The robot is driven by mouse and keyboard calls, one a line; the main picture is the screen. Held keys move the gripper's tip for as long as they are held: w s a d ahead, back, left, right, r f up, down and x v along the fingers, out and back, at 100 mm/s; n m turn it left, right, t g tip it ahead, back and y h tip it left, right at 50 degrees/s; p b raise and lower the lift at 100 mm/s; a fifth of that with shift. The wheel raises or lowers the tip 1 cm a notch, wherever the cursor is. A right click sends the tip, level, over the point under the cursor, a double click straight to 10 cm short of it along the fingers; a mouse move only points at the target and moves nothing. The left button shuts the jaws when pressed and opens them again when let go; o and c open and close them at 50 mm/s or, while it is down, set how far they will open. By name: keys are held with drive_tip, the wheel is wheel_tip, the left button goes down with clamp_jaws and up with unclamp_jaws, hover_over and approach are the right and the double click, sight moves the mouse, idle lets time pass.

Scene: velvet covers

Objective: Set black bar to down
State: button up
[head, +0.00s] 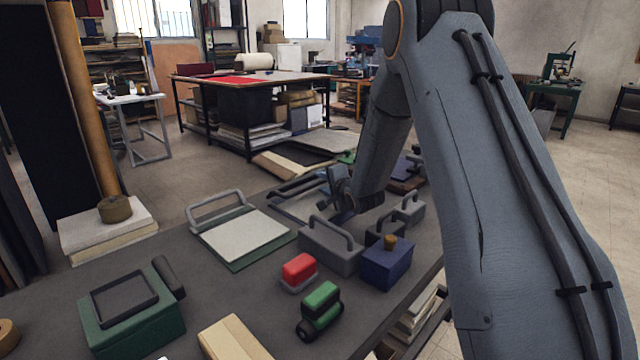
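A short black bar (168,277) leans at a slant at the right back corner of a green box (135,325) with a black frame on top, at the front left of the bench. A dark bar-like part (297,184) also lies on a grey frame farther back; I cannot tell for certain which is the task's bar. My gripper (338,190) is at the far side of the bench, close to that grey frame and well away from the green box. It is small and dark here, so its fingers and any contact are unclear.
On the bench (225,300) are a green board with a pale sheet (247,238) and grey handle, a grey handled block (330,248), a blue box with a brass knob (387,265), a red-topped block (299,270) and a green-and-black roller piece (320,310). My arm hides the right side.

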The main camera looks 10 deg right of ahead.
sight(321, 182)
drive_tip(key=shift+x, duration=1.7)
clamp_jaws()
